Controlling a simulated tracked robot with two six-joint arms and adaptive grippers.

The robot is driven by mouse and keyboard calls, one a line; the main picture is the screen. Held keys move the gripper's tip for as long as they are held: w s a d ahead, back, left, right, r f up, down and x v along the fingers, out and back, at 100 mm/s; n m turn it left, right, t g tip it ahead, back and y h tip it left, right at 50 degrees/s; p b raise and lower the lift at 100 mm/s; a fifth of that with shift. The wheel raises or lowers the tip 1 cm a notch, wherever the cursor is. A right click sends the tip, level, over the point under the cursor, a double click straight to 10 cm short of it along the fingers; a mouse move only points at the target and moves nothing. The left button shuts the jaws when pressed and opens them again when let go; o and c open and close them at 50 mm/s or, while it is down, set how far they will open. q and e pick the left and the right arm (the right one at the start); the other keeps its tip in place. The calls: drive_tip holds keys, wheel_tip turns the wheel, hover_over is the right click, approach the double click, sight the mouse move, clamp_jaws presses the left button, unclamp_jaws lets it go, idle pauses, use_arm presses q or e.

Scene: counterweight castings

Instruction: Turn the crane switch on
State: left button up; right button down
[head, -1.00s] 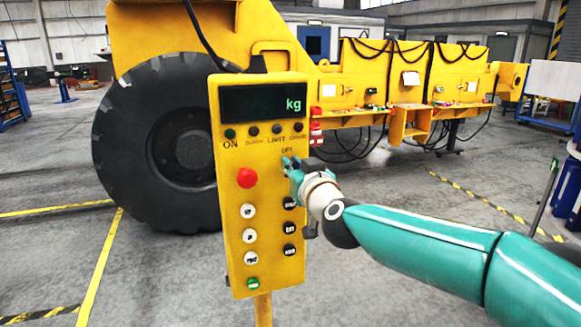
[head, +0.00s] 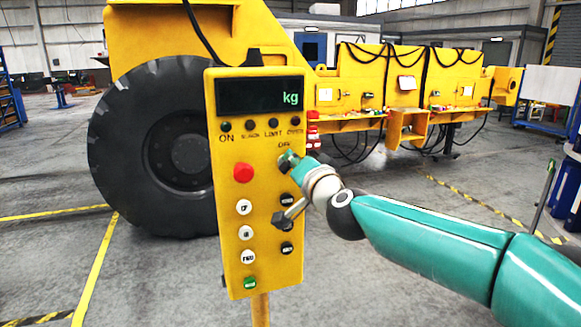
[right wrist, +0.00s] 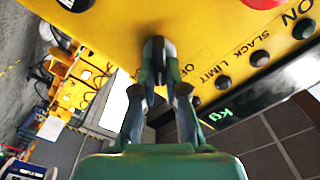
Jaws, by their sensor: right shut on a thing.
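The yellow control box (head: 228,185) stands upright on a post, its face toward me. My right gripper (head: 288,161) is at its right side, below the row of lamps. In the right wrist view the fingers (right wrist: 157,80) are closed around a small dark switch knob (right wrist: 157,50) on the yellow face. A label beside it is partly hidden and seems to read OFF. The fingers hide most of the switch in the head view. The dark display (head: 262,97) shows only "kg". My left gripper is not in view.
A red button (head: 243,173) and white buttons (head: 244,207) lie left of my gripper, black buttons (head: 287,248) below it. A green button (head: 250,283) is at the bottom. A large tyre (head: 150,150) and yellow machine stand behind. Floor to the right is open.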

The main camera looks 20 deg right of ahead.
drive_tip(key=shift+d+f+m+b, duration=0.1)
drive_tip(key=shift+f+m+b, duration=0.3)
drive_tip(key=shift+m, duration=1.05)
drive_tip(key=shift+d+f+m+b, duration=0.1)
drive_tip(key=shift+m+b, duration=0.55)
drive_tip(key=shift+m, duration=0.85)
drive_tip(key=shift+d+f+m+b, duration=0.1)
drive_tip(key=shift+f+m+b, duration=0.3)
drive_tip(key=shift+m, duration=1.05)
drive_tip(key=shift+a, duration=0.1)
drive_tip(key=c, duration=1.2)
unclamp_jaws()
drive_tip(key=shift+r, duration=0.15)
drive_tip(key=shift+r, duration=0.1)
drive_tip(key=shift+s, duration=0.15)
